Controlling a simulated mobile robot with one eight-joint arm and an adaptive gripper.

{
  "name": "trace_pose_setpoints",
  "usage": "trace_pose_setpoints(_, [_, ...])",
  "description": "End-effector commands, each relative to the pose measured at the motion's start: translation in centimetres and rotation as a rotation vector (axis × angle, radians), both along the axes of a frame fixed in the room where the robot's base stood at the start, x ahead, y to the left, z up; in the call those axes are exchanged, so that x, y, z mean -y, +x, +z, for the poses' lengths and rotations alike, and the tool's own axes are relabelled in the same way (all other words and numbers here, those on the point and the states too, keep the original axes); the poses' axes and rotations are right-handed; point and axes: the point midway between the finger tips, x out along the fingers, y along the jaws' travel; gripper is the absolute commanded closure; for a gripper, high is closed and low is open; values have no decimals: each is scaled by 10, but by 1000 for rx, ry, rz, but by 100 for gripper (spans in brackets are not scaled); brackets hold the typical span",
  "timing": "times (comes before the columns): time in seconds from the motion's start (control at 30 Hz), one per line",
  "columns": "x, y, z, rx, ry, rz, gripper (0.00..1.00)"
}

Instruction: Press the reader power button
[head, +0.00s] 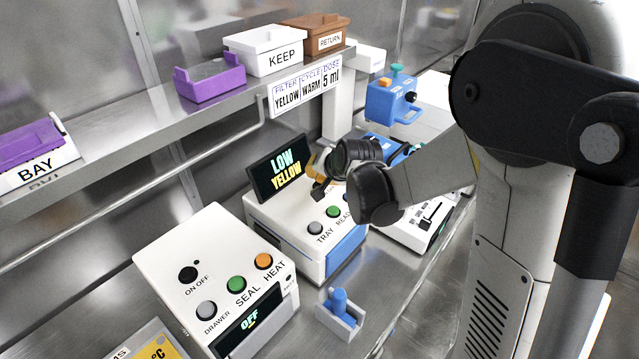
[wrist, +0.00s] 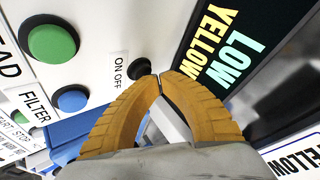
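The reader (head: 283,228) is a white box with a tilted black screen (head: 282,168) reading LOW YELLOW. In the wrist view, its small dark round button (wrist: 139,68) sits beside an ON OFF label (wrist: 118,72). My gripper (wrist: 160,77) is shut and empty, its two orange fingers meeting at the tips. The tips appear just beside the dark button in the wrist view; I cannot tell if they touch it. In the head view, my gripper (head: 318,188) is over the reader's top near the screen, and my wrist hides part of the panel.
The reader's grey TRAY button (head: 315,227) and green READ button (head: 333,211) are close by, as is a blue FILTER button (wrist: 73,101). A white sealer (head: 170,262) with its own ON OFF knob (head: 188,274) stands in front left. A shelf (head: 150,135) runs above.

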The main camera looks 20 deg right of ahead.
Motion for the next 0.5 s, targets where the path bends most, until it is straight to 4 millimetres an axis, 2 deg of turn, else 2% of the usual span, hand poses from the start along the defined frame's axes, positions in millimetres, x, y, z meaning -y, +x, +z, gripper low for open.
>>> trace_pose_setpoints(0.5, [0,0,-6,0,0,0,100])
